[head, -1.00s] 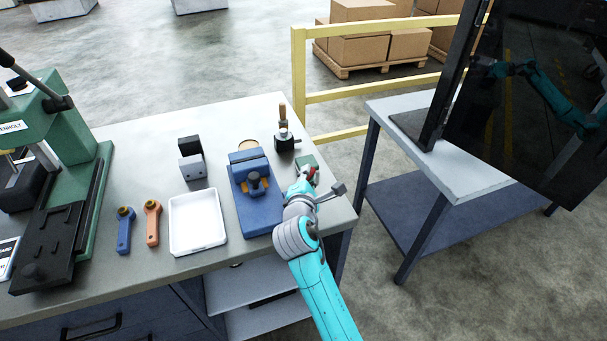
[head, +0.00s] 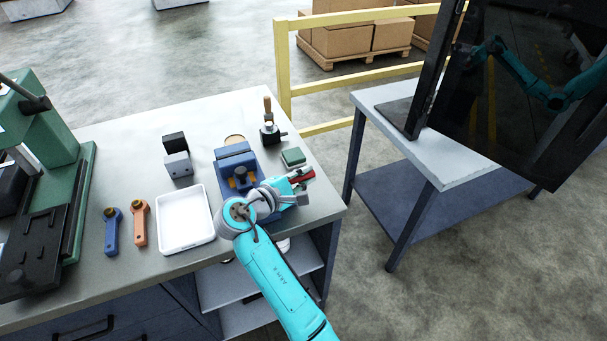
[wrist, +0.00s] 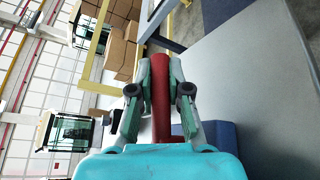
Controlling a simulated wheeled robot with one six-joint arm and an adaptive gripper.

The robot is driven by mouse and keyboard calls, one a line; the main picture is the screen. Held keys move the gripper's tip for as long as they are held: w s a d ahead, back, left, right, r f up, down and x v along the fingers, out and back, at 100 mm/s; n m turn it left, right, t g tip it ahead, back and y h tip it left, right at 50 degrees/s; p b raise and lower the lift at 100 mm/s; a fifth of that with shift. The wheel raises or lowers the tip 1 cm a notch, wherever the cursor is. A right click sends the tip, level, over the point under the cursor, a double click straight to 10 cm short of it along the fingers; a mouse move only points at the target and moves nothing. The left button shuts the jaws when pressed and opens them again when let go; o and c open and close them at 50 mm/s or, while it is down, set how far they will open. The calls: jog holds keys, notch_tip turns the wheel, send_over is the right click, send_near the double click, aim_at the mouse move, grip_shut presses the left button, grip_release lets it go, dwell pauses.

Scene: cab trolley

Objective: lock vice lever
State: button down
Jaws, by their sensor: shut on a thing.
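The blue vice (head: 234,160) stands on the workbench near its right end. My arm covers its front part. A red lever handle (head: 305,174) shows at the vice's right side, and it also shows in the wrist view (wrist: 161,85) as a red bar between the fingers. My gripper (head: 298,180) is shut on this handle, with one finger on each side of it in the wrist view (wrist: 160,85). Where the lever joins the vice is hidden by my gripper and arm.
A white tray (head: 185,218) lies left of the vice. A screen (head: 530,100) stands on a side table (head: 450,160) at right.

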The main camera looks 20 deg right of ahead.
jog(key=shift+f, duration=0.1)
dwell(0.4)
jog(key=c, duration=1.1)
grip_release()
jog(key=v, duration=1.2)
